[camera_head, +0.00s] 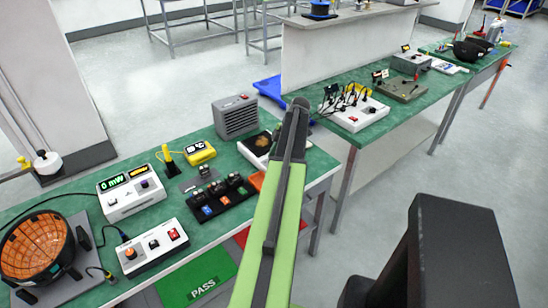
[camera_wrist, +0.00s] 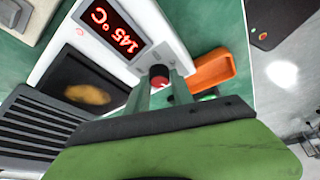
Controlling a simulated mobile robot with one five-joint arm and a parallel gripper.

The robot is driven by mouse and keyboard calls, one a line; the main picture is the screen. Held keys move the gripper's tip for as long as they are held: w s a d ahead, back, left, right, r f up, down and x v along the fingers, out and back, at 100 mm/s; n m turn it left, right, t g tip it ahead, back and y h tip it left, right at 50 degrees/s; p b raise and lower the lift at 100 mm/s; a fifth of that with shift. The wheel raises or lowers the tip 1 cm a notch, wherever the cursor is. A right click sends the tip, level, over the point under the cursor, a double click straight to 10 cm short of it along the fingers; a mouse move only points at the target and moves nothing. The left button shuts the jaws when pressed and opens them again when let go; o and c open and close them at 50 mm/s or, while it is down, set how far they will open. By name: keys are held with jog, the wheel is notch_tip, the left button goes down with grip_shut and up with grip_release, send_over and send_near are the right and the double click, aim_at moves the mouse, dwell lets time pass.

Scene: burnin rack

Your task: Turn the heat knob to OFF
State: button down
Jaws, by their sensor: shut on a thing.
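The heat knob (camera_wrist: 158,72) is a small round knob with a red part on the front of a white heater unit, under a red display (camera_wrist: 112,32) reading 145 °C. My gripper (camera_wrist: 161,84) has its two fingers on either side of the knob and is shut on it. The fingers hide part of the knob, and I cannot read any marks around it. In the head view the white unit (camera_head: 250,147) with its dark plate stands on the green bench, partly behind my arm. The knob is hidden there.
A grey slatted fan box (camera_head: 236,117) stands just behind the heater unit. An orange object (camera_wrist: 212,70) lies close beside the knob. A black tray of small parts (camera_head: 220,200) and a yellow meter (camera_head: 200,153) are to the left on the bench.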

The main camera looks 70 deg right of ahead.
jog(key=shift+s+d+n+g+y, duration=0.15)
jog(key=shift+n+g+y, duration=0.2)
jog(key=shift+n, duration=0.85)
jog(key=c, duration=1.1)
grip_release()
jog(key=p+v, duration=1.6)
jog(key=v, duration=0.1)
jog(key=shift+d+r, duration=0.15)
jog(key=shift+s, duration=0.1)
